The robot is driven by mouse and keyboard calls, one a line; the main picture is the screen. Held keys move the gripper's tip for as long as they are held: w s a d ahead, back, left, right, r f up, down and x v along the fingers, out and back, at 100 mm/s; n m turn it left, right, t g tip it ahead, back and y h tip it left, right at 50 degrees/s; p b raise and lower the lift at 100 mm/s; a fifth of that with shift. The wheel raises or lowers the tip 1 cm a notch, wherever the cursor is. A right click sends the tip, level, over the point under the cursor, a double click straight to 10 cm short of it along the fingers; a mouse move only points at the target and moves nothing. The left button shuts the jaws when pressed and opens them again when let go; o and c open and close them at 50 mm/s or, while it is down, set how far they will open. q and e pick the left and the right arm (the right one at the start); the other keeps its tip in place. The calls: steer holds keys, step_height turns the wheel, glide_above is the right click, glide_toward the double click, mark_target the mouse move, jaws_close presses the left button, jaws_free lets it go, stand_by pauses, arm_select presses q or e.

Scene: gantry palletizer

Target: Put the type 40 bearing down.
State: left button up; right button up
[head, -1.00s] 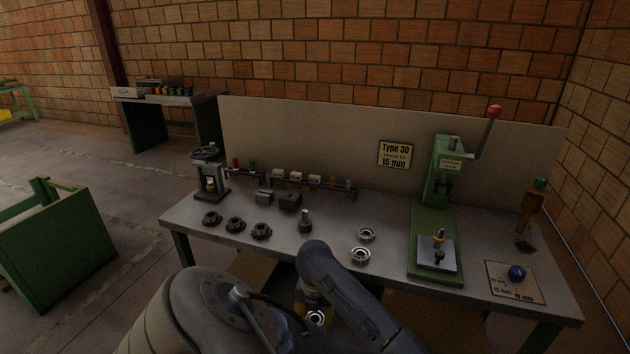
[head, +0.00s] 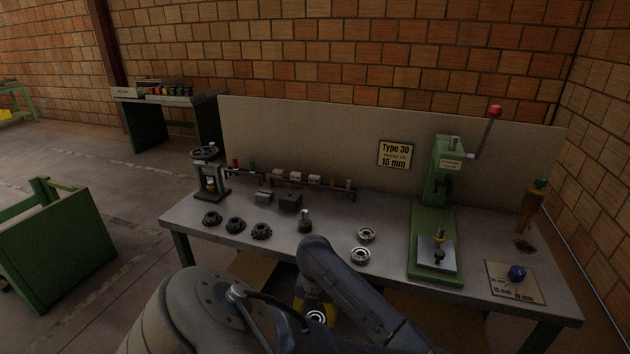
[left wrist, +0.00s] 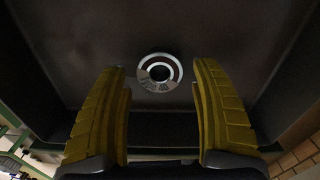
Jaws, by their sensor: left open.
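A ring-shaped steel bearing (left wrist: 160,70) lies on a dark flat surface (left wrist: 100,38) with raised edges in the left wrist view. Lettering on its face looks like it includes 40. In the head view the bearing (head: 316,318) shows in front of the bench, below my left forearm. My left gripper (left wrist: 163,72) has yellow fingers spread wide, one on each side of the bearing and touching neither side. In the head view the yellow fingers of the left gripper (head: 315,309) are partly hidden by my arm. My right gripper is out of view.
The grey bench (head: 330,228) holds two other bearings (head: 366,235) (head: 360,256), several dark round parts (head: 235,225), and a green press (head: 433,215) with a red-knobbed lever. A sign (head: 395,154) reads Type 30, 15 mm. A green crate (head: 60,245) stands at left.

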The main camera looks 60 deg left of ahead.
arm_select(q)
step_height(320, 180, up, 10)
steer(key=shift+r, duration=0.25)
stand_by(0.3)
